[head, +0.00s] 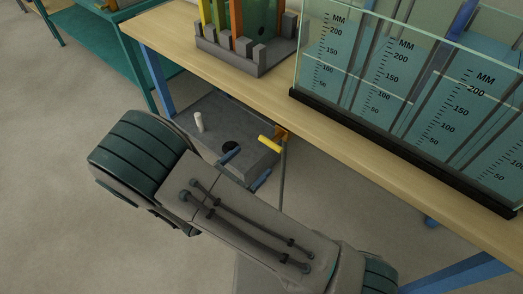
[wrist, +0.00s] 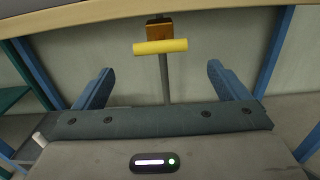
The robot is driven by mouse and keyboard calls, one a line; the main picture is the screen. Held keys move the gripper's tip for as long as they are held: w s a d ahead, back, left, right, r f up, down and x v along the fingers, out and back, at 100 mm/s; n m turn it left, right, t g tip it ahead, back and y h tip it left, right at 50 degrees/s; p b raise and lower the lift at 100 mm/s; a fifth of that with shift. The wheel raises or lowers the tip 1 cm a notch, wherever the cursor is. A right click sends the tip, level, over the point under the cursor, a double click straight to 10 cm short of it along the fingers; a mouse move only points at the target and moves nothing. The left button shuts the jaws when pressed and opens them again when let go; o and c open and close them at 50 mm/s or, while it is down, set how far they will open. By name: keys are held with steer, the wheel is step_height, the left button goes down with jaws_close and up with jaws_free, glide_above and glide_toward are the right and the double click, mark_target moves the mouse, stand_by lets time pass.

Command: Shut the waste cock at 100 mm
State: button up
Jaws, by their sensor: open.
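The waste cock is under the bench edge, with a yellow bar handle (head: 269,144) on a brass-coloured body (head: 281,132). In the wrist view the handle (wrist: 160,47) lies level, crosswise to the thin grey pipe (wrist: 164,80) below it. My gripper (head: 247,167) is open and empty, its blue fingers apart. In the wrist view the gripper (wrist: 160,70) has its fingers either side of the pipe's line, with the handle beyond the tips, seemingly untouched. The glass flume (head: 400,95) holds blue-green water behind several MM scales; I cannot read the exact level.
A grey floor tank (head: 210,110) with a dark round hole and a white peg (head: 199,121) sits below the cock. The wooden bench edge (head: 190,60) overhangs it, on blue legs (head: 158,80). A grey rack (head: 245,55) stands on the bench. Open floor lies left.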

steer(key=v, duration=0.4)
stand_by(0.5)
steer(key=s+d+r+m+g+p, duration=0.1)
steer(key=d+r+m+g+p, duration=0.5)
steer(key=d+r+m+g, duration=0.9)
steer(key=s+d+r+m+t+y+p, duration=0.1)
steer(key=s+d+r+m+y+p, duration=0.2)
steer(key=r, duration=0.5)
steer(key=s+d+r+m+t+y+p, duration=0.2)
steer(key=d+r+m+y+p, duration=0.2)
steer(key=r+m+y, duration=0.4)
steer(key=shift+s+d+r+m+t+p, duration=0.35)
steer(key=shift+d+m, duration=0.25)
steer(key=shift+m, duration=0.6)
steer(key=shift+f, duration=0.1)
